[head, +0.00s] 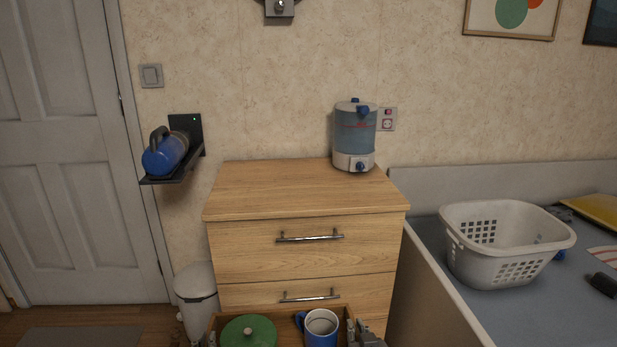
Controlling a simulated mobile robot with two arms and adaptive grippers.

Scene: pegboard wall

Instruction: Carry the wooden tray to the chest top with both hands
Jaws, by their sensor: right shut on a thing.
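The wooden tray (281,313) shows at the bottom edge of the head view, in front of the chest and below its top; its near part is cut off. A green round lidded thing (248,332) and a blue mug (320,328) with a pale inside stand in it. My right gripper (355,332) is shut on the tray's right side. My left gripper cannot be made out at the tray's left side. The wooden chest top (290,192) lies beyond the tray, above two visible drawers with metal handles.
A water dispenser (354,137) stands at the back right of the chest top; the left and front are clear. A pale bin (197,290) stands left of the chest. A white basket (505,243) sits on the right-hand surface.

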